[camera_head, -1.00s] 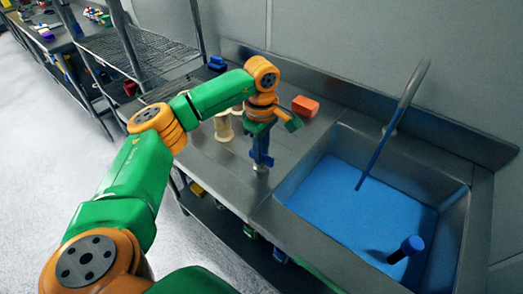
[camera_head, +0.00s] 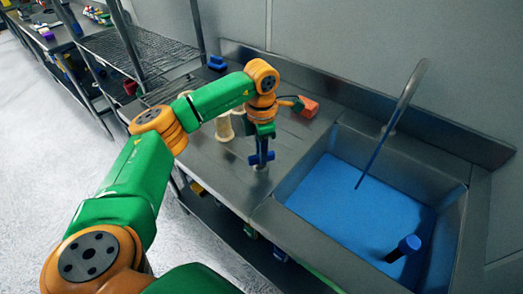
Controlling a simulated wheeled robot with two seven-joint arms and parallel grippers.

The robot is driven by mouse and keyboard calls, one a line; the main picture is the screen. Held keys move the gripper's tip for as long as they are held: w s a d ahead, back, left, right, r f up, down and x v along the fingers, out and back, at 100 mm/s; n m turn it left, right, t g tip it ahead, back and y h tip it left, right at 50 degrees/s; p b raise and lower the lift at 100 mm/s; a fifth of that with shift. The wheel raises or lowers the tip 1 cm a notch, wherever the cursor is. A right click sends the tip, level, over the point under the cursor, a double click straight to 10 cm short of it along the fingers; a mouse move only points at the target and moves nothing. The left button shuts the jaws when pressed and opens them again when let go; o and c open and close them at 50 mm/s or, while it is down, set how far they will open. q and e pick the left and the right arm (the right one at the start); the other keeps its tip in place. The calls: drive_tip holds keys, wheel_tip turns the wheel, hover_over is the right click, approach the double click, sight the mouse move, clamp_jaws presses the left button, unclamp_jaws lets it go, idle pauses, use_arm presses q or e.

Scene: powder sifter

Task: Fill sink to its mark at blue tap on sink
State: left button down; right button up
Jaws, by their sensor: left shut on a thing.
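The sink (camera_head: 459,229) is a steel basin at the right holding blue liquid (camera_head: 350,205). A curved steel spout (camera_head: 408,98) stands behind it, and a thin blue stream (camera_head: 371,163) runs from its end into the basin. A dark blue upright cylinder (camera_head: 404,249) stands partly in the liquid; I cannot make out a fill mark. The blue tap (camera_head: 262,158) is on a short metal stem on the counter, left of the basin. My left gripper (camera_head: 261,147) points down and is shut on the tap, hiding its top. My right gripper is not in view.
A red-orange block (camera_head: 308,106) lies behind my left wrist. Pale containers (camera_head: 224,128) stand left of it, partly hidden by my arm. A blue object (camera_head: 217,63) sits at the counter's back. Wire shelving (camera_head: 135,50) is at the left; the wall runs behind the sink.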

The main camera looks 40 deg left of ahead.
use_arm(q)
drive_tip(key=n, duration=0.6)
drive_tip(key=shift+f+n, duration=0.1)
drive_tip(key=shift+n, duration=0.2)
idle(0.4)
drive_tip(key=c, duration=0.8)
unclamp_jaws()
drive_tip(key=shift+r, duration=0.4)
wheel_tip(320, 180, up, 6)
drive_tip(key=shift+r+b, duration=0.2)
drive_tip(key=shift+b, duration=0.2)
